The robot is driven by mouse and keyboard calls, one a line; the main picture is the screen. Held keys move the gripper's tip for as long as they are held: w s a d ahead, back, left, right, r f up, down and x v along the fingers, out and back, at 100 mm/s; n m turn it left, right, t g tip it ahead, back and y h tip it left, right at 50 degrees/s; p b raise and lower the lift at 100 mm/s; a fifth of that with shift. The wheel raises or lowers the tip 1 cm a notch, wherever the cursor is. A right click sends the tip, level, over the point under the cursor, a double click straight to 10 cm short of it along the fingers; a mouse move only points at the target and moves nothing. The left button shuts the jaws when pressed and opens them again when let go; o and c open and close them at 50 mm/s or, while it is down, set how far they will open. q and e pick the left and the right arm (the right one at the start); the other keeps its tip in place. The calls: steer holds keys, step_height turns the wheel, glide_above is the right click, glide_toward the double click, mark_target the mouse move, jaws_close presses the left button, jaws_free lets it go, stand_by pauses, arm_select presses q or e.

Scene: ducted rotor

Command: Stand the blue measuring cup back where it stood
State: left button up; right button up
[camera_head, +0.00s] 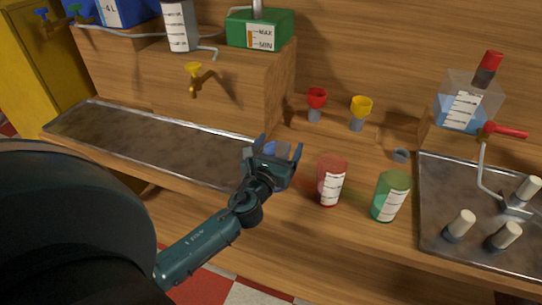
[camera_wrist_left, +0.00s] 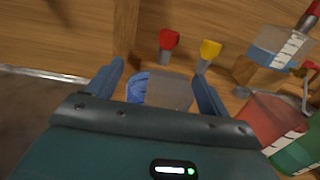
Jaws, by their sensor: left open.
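The blue measuring cup (camera_wrist_left: 138,88) shows in the left wrist view between the two fingers of my left gripper (camera_wrist_left: 159,70), with a pale panel on its side. The gripper's body hides its lower part. In the head view the blue cup (camera_head: 278,149) is mostly hidden behind my left gripper (camera_head: 281,146). The fingers are open with the cup between them; I cannot tell whether they touch it. The red measuring cup (camera_head: 331,182) and the green measuring cup (camera_head: 391,196) stand upright to the right on the wooden counter. My right gripper is not in view.
A red funnel (camera_head: 316,101) and a yellow funnel (camera_head: 360,110) stand behind the cups. A metal tray (camera_head: 160,143) lies left; another tray (camera_head: 437,220) with several white-topped pegs lies right. A yellow tap (camera_head: 198,77) juts from the wooden block. A clear tank (camera_head: 468,102) stands back right.

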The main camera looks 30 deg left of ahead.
arm_select(q)
steer(key=b+v, duration=0.2)
steer(key=v, duration=1.1)
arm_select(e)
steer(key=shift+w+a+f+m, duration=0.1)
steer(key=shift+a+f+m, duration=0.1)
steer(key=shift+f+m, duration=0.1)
arm_select(q)
steer(key=shift+s, duration=0.1)
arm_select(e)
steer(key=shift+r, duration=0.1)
